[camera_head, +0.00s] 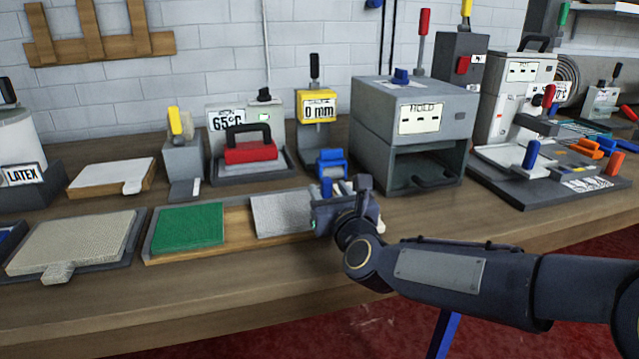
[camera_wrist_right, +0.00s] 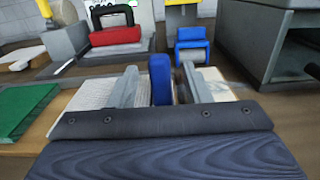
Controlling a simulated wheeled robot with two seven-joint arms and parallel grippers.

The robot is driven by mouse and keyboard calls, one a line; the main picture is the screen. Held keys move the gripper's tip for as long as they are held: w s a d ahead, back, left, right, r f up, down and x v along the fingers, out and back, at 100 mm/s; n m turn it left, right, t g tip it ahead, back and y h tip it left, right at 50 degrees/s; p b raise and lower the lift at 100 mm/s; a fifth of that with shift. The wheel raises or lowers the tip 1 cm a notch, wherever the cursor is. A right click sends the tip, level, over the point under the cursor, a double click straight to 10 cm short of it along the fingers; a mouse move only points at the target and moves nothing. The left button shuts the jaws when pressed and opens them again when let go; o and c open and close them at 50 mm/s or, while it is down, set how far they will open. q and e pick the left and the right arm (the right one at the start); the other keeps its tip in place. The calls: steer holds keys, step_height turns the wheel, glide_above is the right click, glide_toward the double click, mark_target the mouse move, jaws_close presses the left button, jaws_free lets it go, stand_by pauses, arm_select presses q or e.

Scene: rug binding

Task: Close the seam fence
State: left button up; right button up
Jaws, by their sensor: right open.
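A wooden tray with grey edges (camera_head: 238,246) holds a green pad (camera_head: 188,227) on its left and a light grey textured pad (camera_head: 282,213) on its right. An upright blue handle (camera_wrist_right: 160,78) stands by the grey pad; it also shows in the head view (camera_head: 326,187). It may belong to the seam fence, but I cannot tell for sure. My right gripper (camera_wrist_right: 161,82) is open, with one finger on each side of this handle; a clear gap shows on the right. The handle's base is hidden by my gripper. My left gripper is out of view.
A gauge stand reading 0 mm (camera_head: 317,108) with a blue block (camera_head: 331,163) stands behind my gripper. A grey box marked HOLD (camera_head: 421,112) is close on the right. The table's front strip (camera_head: 200,300) is clear.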

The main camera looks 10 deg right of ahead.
steer(key=shift+w+a, duration=0.1)
steer(key=shift+w, duration=2.2)
steer(key=shift+c, duration=0.4)
jaws_close()
